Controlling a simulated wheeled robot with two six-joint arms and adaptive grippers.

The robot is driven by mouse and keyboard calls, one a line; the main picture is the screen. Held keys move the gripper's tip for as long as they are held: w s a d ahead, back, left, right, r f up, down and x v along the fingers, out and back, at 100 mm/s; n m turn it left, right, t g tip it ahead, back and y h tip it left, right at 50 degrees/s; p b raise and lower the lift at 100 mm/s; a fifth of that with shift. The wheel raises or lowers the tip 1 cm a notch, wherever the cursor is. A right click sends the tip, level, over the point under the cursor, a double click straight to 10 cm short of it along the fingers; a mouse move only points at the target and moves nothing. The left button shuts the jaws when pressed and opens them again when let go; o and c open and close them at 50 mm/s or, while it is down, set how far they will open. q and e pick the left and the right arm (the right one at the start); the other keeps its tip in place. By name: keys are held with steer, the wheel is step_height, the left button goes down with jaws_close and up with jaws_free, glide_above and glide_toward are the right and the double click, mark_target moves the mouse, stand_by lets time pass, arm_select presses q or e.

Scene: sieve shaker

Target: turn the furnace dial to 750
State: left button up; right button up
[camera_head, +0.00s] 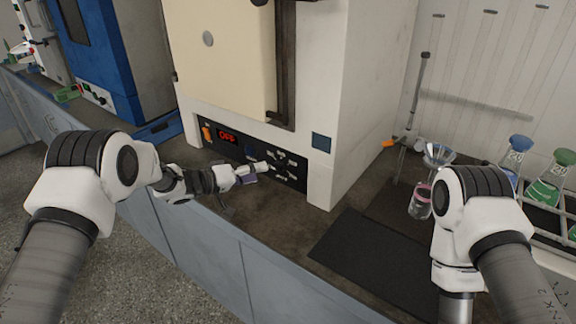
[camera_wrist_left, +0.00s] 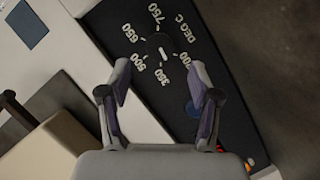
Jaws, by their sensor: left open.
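The furnace (camera_head: 350,80) stands on the counter with a black control panel (camera_head: 215,150) low on its front. Its red display (camera_head: 227,136) reads OFF. The mark points away from 750, toward the lower numbers. My left gripper (camera_wrist_left: 160,68) is open, its fingertips spread just short of the dial, one toward each side. In the head view this gripper (camera_head: 256,174) is at the panel and partly hides the dial area. My right gripper is out of view.
An orange switch (camera_head: 207,133) is at the panel's left end. A dark mat (camera_head: 370,255) lies on the counter at front right. Glassware, including a pink-banded bottle (camera_head: 420,201) and flasks in a rack (camera_head: 548,190), stands at right. A blue machine (camera_head: 110,60) is at left.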

mark_target(275, 169)
arm_select(q)
steer(key=shift+w+d+f, duration=0.1)
steer(key=shift+w+d, duration=0.3)
steer(key=shift+d, duration=0.2)
steer(key=x, duration=0.5)
steer(key=shift+a, duration=0.1)
steer(key=shift+s+a, duration=0.1)
steer(key=shift+a, duration=0.1)
steer(key=c, duration=1.1)
